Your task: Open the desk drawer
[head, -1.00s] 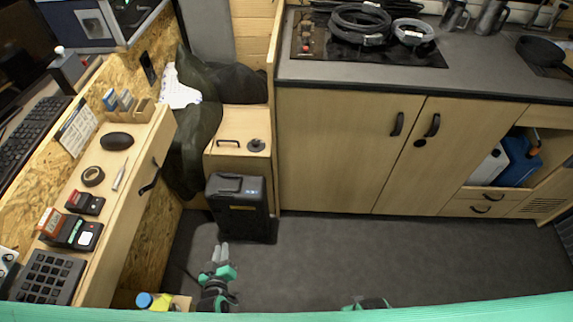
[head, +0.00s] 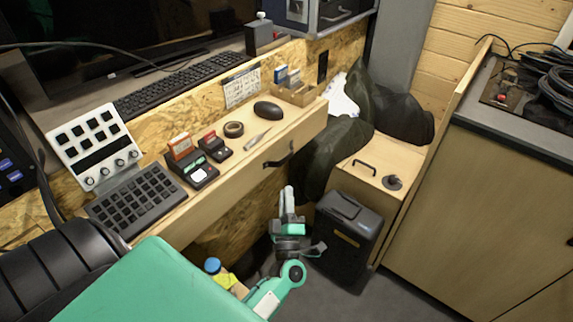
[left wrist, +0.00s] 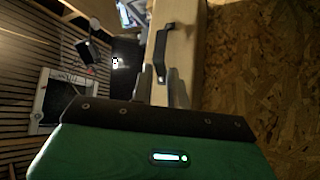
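The desk drawer has a pale wood front (head: 250,172) below the ledge with the small devices. Its dark bow handle (head: 278,157) sits toward the right end. No gap shows around the front, so the drawer looks shut. My left gripper (head: 288,196) is below and slightly right of the handle, fingers pointing up, apart from it. In the left wrist view the handle (left wrist: 163,48) lies just beyond the fingertips, and the two fingers (left wrist: 161,84) stand apart with nothing between them. My right gripper is not in view.
A black case (head: 346,235) stands on the floor right of my left gripper, near a wooden box seat (head: 375,168). A bin with a blue-capped bottle (head: 213,266) is below. A mouse (head: 267,110) and a keypad (head: 137,200) lie on the ledge.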

